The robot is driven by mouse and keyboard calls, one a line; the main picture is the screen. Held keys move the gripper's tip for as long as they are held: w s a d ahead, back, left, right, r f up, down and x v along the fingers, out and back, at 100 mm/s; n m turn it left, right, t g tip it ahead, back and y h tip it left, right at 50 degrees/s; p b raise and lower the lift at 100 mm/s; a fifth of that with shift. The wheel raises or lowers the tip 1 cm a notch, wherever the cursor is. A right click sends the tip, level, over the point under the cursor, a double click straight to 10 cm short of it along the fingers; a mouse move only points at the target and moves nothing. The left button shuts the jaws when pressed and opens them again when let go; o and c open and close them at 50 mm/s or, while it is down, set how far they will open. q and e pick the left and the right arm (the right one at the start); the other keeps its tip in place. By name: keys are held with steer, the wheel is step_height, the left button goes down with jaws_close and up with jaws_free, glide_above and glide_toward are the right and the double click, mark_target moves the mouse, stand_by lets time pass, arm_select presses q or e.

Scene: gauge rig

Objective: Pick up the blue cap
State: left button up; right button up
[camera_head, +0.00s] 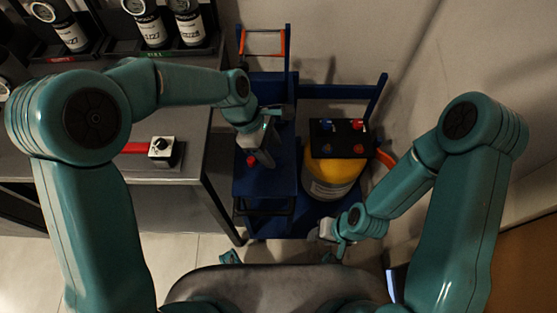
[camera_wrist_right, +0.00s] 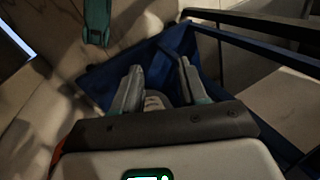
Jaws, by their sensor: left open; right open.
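A small blue cap (camera_head: 326,125) sits at the back left of a black panel (camera_head: 338,146) above a yellow cylinder (camera_head: 332,174) in the head view. My left gripper (camera_head: 264,158) is to the left of the cap, apart from it, over the blue frame. It looks empty. A small red piece (camera_head: 251,160) shows right beside its fingers. My right gripper (camera_head: 334,250) is low in front of the yellow cylinder. In the right wrist view its two fingers (camera_wrist_right: 158,80) are apart, with a blue surface behind them. The cap is not in that view.
Red pieces (camera_head: 357,125) sit on the panel close to the cap. A blue cart frame (camera_head: 384,86) with upright posts surrounds the cylinder.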

mark_target(278, 159)
arm_select(q)
steer(key=x, duration=0.4)
steer(key=shift+w+b, duration=0.2)
steer(key=shift+b, duration=0.2)
jaws_close()
steer(key=shift+r, duration=0.15)
